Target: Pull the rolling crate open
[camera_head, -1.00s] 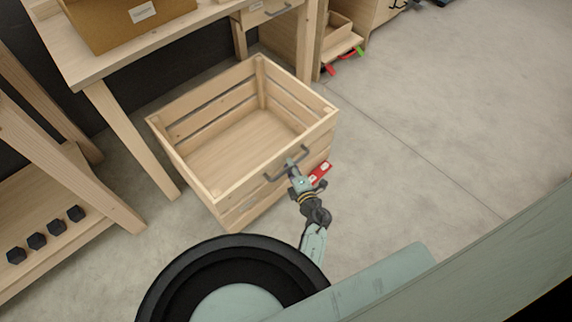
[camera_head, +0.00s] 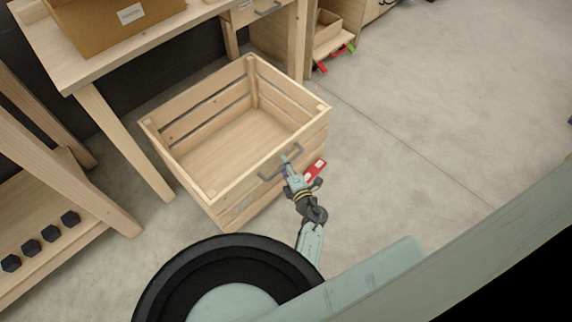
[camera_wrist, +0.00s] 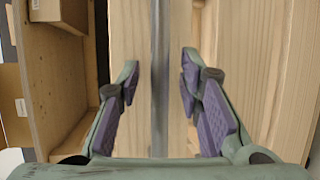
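The rolling crate (camera_head: 176,165) is an open-topped box of pale wooden slats. It stands on the floor out in front of the workbench, and it looks empty. A grey bar handle (camera_head: 266,177) is on its near side. In the wrist view the bar (camera_wrist: 160,50) runs upright between my two fingers. My gripper (camera_head: 286,162) is at the handle. In the wrist view my gripper (camera_wrist: 159,75) has its purple-padded fingers apart, one on each side of the bar, with a visible gap on both sides.
The workbench (camera_head: 95,68) stands behind the crate with a cardboard box (camera_head: 115,25) on it. A shelf unit (camera_head: 75,200) with several dark blocks is at the left. A red and white item (camera_head: 315,170) shows beside my gripper. The floor (camera_head: 430,130) to the right is clear.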

